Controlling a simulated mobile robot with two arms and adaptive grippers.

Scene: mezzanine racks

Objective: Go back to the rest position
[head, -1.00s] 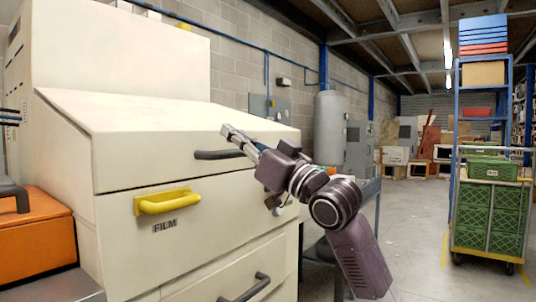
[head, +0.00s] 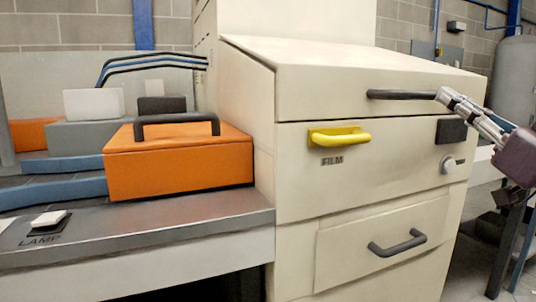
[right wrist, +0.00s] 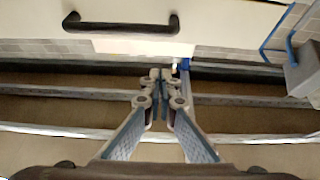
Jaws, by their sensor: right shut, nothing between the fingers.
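My right gripper (head: 445,97) comes in from the right edge of the head view. Its fingertips show near the right end of the black handle (head: 400,94) on the cream machine's (head: 290,85) upper panel. In the right wrist view the gripper (right wrist: 160,75) has its fingers closed together and empty. A black handle (right wrist: 120,24) shows above and left of the fingertips there, apart from them. My left gripper is not in view.
A yellow handle (head: 342,138) marked FILM and a lower black handle (head: 396,243) stick out of the machine. An orange box (head: 180,168) stands on the grey bench (head: 150,232) at left, near a LAMP switch (head: 48,219). A grey tank (head: 512,75) is at far right.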

